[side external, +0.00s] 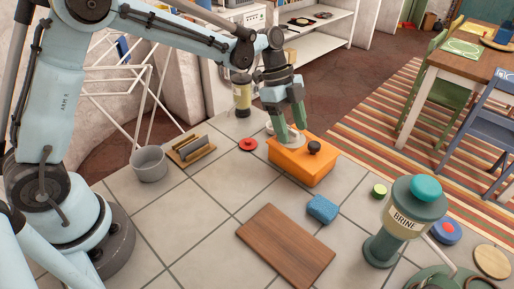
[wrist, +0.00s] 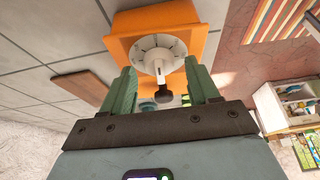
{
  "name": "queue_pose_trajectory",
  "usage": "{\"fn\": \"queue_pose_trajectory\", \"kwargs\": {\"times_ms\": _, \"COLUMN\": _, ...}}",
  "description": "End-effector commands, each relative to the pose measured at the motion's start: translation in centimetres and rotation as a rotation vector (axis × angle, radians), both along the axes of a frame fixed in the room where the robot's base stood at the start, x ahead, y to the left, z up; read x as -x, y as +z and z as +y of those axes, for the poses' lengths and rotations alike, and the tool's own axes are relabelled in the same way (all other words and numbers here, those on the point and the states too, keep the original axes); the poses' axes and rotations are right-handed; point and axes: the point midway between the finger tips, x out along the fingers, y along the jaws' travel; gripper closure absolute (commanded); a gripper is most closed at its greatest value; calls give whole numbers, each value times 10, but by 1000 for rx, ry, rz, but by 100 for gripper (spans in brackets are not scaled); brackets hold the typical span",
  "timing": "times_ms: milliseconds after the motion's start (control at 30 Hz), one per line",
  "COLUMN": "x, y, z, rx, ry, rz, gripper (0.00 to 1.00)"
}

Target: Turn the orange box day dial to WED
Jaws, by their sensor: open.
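The orange box (side external: 317,172) stands on the tiled counter, with a black knob (side external: 314,147) on its top and a pale disc dial (side external: 292,139) beside it. In the wrist view the orange box (wrist: 120,47) carries the white round dial (wrist: 146,46), which has small marks around its rim too small to read. A pale pointer or handle runs from the dial toward the dark knob (wrist: 165,88). My gripper (side external: 291,126) is at the dial end of the box. In the wrist view my gripper (wrist: 160,82) has its green fingers apart, on either side of the dial's lower part.
A brown board (side external: 286,246) and a blue sponge-like block (side external: 322,208) lie in front of the box. A green BRINE dispenser (side external: 404,220) stands at right. A grey pot (side external: 149,164), a wooden rack (side external: 190,149) and a red disc (side external: 248,144) are to the left.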

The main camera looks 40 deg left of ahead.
Motion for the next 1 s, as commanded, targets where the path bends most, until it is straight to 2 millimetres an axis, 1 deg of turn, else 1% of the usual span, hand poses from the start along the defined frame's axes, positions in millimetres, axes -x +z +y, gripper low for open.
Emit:
{"fn": "queue_pose_trajectory", "kwargs": {"times_ms": 167, "x": 0, "y": 9, "z": 4, "rx": 0, "ry": 1, "rz": -1, "gripper": 40}}
{"fn": "queue_pose_trajectory", "kwargs": {"times_ms": 267, "x": 0, "y": 24, "z": 10, "rx": 0, "ry": 3, "rz": 0, "gripper": 40}}
{"fn": "queue_pose_trajectory", "kwargs": {"times_ms": 500, "x": 0, "y": 69, "z": 29, "rx": 0, "ry": 2, "rz": 0, "gripper": 40}}
{"fn": "queue_pose_trajectory", "kwargs": {"times_ms": 700, "x": 0, "y": 97, "z": 40, "rx": 0, "ry": 1, "rz": 0, "gripper": 40}}
{"fn": "queue_pose_trajectory", "kwargs": {"times_ms": 833, "x": 0, "y": 107, "z": 45, "rx": 0, "ry": 1, "rz": 0, "gripper": 40}}
{"fn": "queue_pose_trajectory", "kwargs": {"times_ms": 1000, "x": 0, "y": 112, "z": 47, "rx": 0, "ry": 0, "rz": 0, "gripper": 40}}
